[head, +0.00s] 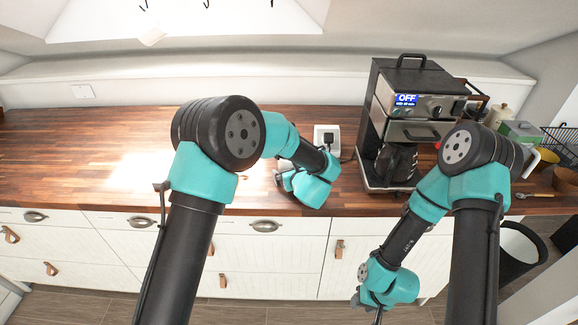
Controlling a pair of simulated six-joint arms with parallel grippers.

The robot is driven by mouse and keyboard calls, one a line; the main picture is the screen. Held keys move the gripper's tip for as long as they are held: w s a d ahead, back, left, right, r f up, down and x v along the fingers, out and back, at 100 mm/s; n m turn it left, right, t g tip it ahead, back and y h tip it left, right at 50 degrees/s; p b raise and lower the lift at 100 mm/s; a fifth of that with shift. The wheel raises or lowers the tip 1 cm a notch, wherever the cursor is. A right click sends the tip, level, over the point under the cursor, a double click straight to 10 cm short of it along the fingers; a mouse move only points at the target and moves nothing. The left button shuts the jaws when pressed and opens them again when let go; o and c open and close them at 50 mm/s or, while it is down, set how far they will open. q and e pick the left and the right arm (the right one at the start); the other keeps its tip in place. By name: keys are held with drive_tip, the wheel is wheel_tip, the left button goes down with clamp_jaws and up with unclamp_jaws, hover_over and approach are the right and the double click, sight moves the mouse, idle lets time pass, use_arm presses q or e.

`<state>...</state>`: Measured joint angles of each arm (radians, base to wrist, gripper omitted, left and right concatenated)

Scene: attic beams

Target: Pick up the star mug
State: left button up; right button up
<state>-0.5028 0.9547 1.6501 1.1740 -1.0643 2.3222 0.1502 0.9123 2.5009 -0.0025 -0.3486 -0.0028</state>
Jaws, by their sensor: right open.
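I cannot make out a mug with a star on it in the head view. A pale mug-like shape (530,162) stands at the right end of the counter, partly behind my right arm; no star shows on it. My right gripper (369,303) hangs low in front of the white cabinets, open, with nothing seen between its fingers. My left arm's wrist is over the front of the counter left of the coffee machine. My left gripper's fingers are not clear there, so I cannot tell their state.
A coffee machine (412,75) with an OFF display and a dark carafe (397,163) stands on the wooden counter (80,150). The counter's left is clear.

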use_arm(q)
drive_tip(key=c, duration=1.2)
drive_tip(key=shift+o, duration=0.2)
drive_tip(key=shift+r, duration=0.2)
drive_tip(key=shift+r, duration=0.55)
wheel_tip(320, 180, up, 2)
drive_tip(key=shift+r, duration=0.1)
drive_tip(key=s+r, duration=0.1)
drive_tip(key=s, duration=1.5)
drive_tip(key=shift+r, duration=0.2)
